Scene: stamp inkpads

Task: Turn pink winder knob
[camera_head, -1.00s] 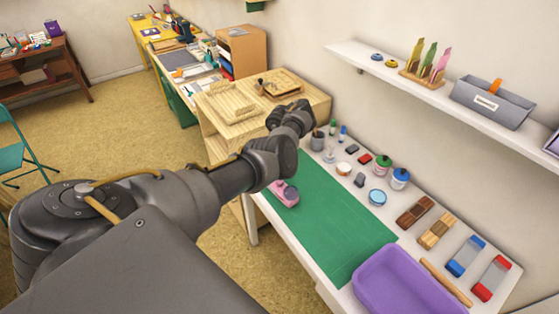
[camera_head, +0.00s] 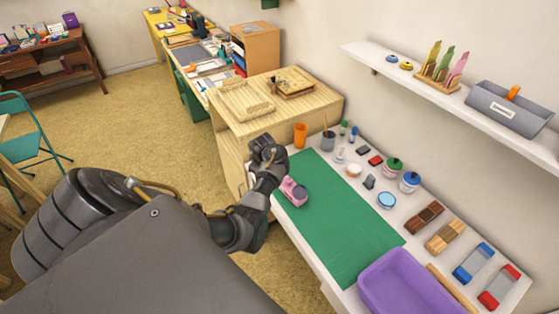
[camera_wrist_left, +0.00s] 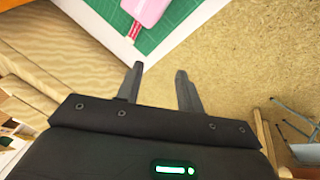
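A small pink device (camera_head: 292,192) sits on the far left end of the green mat (camera_head: 345,232). In the left wrist view part of its pink body (camera_wrist_left: 146,10) shows at the top edge, with a darker reddish-pink piece (camera_wrist_left: 134,31), perhaps the winder knob, at its side. My left gripper (camera_head: 267,153) is close to the device, by the table's left end, and does not touch it. In the left wrist view its two fingers (camera_wrist_left: 159,69) are apart with nothing between them. My right gripper is not in view.
A wooden cabinet (camera_head: 235,150) stands close behind my left gripper. An orange cup (camera_head: 300,135), jars and blocks line the wall side of the white table. A purple tray (camera_head: 415,284) is at the near end. The middle of the mat is clear.

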